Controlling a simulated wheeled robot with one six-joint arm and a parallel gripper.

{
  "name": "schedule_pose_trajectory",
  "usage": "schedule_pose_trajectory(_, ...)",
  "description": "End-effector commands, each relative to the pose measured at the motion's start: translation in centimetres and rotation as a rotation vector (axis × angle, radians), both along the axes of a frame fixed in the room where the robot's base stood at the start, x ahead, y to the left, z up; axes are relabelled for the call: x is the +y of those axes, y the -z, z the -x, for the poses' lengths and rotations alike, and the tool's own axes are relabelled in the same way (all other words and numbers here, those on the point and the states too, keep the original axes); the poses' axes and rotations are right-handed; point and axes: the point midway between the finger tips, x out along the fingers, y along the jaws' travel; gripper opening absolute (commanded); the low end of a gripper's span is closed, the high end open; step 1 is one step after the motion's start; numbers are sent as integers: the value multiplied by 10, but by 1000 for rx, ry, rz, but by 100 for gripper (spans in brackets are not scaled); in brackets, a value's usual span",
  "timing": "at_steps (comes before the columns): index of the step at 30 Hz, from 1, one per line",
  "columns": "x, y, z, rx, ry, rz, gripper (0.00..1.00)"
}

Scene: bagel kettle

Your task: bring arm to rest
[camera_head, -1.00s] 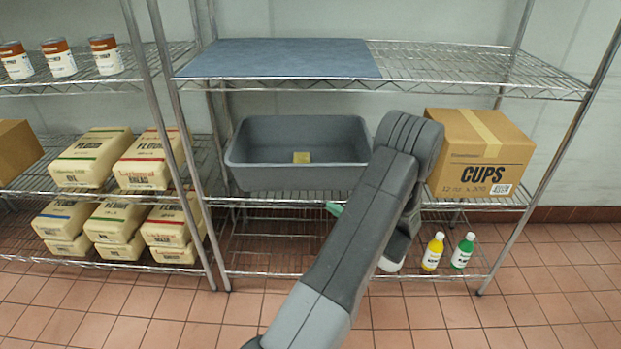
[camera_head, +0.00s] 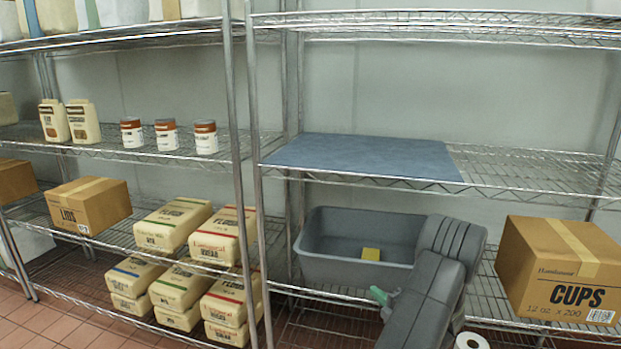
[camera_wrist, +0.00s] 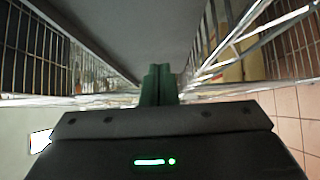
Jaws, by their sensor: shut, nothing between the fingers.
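My gripper (camera_wrist: 159,84) shows in the wrist view as two dark green fingers pressed together with nothing between them. In the head view its green tip (camera_head: 379,296) shows just left of my grey arm, in front of the wire shelf below the grey tub's front. My arm is folded in front of the right-hand rack. It hides the right end of the grey tub (camera_head: 325,262).
A cups box (camera_head: 565,270) stands right of my arm on the same shelf. A blue mat (camera_head: 366,156) covers part of the shelf above. Flour bags (camera_head: 172,226), a lids box (camera_head: 88,205) and cans (camera_head: 166,135) fill the left rack. Rack posts stand close by.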

Motion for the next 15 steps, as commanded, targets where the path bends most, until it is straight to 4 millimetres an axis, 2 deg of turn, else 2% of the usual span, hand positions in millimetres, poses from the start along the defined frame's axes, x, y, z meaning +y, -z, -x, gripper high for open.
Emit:
schedule_pose_trajectory(3,-6,2,-14,-2,4,2,0)
schedule_pose_trajectory(8,-13,1,-24,-1,7,2,0)
schedule_pose_trajectory(15,-11,0,-15,-1,7,2,0)
